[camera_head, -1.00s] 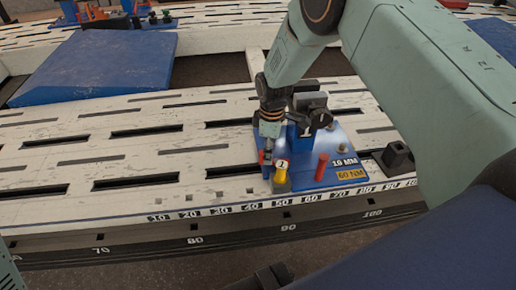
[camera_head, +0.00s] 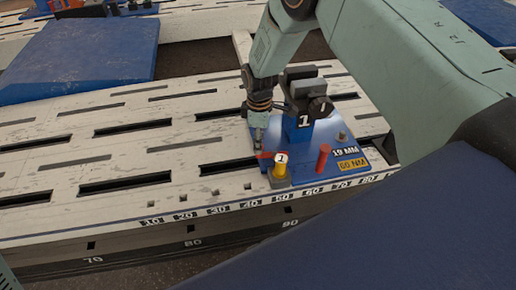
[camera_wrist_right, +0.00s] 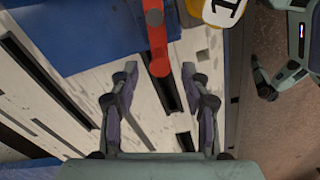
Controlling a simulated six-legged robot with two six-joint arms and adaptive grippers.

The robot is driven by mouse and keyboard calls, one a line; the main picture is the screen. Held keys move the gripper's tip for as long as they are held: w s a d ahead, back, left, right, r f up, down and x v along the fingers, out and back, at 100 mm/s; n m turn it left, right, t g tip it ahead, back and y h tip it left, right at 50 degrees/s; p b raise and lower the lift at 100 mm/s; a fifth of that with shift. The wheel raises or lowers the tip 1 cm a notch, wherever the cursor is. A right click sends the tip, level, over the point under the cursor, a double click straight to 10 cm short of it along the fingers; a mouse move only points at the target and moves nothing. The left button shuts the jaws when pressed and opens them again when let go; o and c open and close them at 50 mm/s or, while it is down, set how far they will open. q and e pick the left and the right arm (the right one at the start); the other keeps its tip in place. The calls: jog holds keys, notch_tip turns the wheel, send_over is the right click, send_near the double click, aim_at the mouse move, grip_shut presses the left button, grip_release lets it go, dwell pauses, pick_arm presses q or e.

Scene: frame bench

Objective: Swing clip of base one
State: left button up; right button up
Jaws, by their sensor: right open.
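Base one (camera_head: 355,183) is a blue plate on the slotted bench. It carries a dark clamp on a blue post (camera_head: 297,130) marked 1. A yellow cylinder (camera_head: 280,168) tagged 1 and an upright red pin (camera_head: 323,158) stand near its front. The red clip (camera_head: 266,155) is a thin bar at its left front, beside the yellow cylinder. My right gripper (camera_head: 258,142) points down over the clip. In the right wrist view the red clip (camera_wrist_right: 157,42) reaches down toward the gap between the open fingers (camera_wrist_right: 159,75), apparently ungripped.
The white bench top (camera_head: 110,150) is clear to the left, with long slots and a number scale along its front edge. A large blue pad (camera_head: 85,60) lies at the back left. My right arm covers the right side.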

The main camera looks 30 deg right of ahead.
jog(key=shift+f+b, duration=0.6)
jog(key=shift+f, duration=1.3)
jog(key=shift+c, duration=0.4)
grip_shut()
